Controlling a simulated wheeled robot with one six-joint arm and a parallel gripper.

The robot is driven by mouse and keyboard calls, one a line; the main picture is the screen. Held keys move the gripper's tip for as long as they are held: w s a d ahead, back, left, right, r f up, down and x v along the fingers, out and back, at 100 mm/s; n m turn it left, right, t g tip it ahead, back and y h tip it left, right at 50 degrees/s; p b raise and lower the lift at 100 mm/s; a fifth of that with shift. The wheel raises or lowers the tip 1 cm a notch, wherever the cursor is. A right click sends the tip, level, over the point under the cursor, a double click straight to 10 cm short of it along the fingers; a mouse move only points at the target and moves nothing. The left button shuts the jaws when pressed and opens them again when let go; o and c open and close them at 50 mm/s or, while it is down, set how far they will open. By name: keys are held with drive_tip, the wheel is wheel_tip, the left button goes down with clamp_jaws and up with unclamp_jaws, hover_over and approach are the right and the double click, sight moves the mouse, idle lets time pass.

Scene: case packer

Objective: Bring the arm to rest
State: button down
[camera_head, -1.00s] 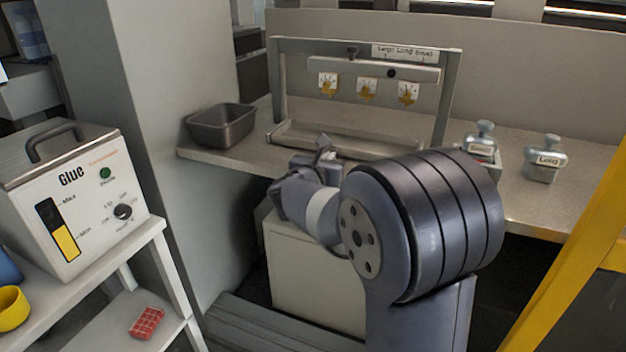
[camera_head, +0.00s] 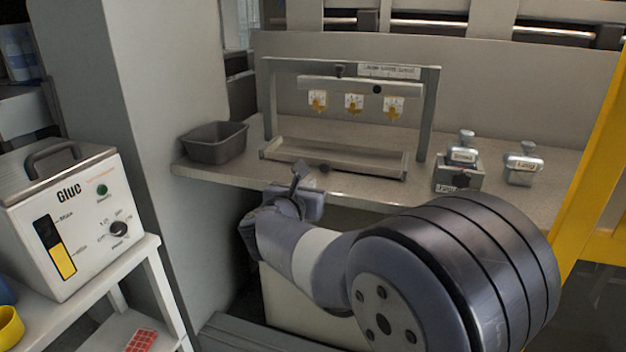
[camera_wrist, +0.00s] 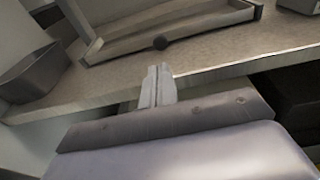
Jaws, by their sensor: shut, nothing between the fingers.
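My gripper (camera_wrist: 158,84) is shut and empty in the wrist view, its two fingers side by side, pointing toward the bench edge. In the head view my gripper (camera_head: 298,178) is at the end of the bent arm, in front of the bench's front edge. The large round arm joint hides part of the bench front and the floor at the lower right.
The bench (camera_head: 350,190) carries a grey bin (camera_head: 214,143), a metal frame (camera_head: 432,115) with a shallow tray (camera_head: 340,158), and two handled blocks (camera_head: 459,172) (camera_head: 522,165). A glue machine (camera_head: 75,225) stands left on a white shelf. A yellow post (camera_head: 592,150) stands right.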

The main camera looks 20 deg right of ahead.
drive_tip(key=v, duration=0.4)
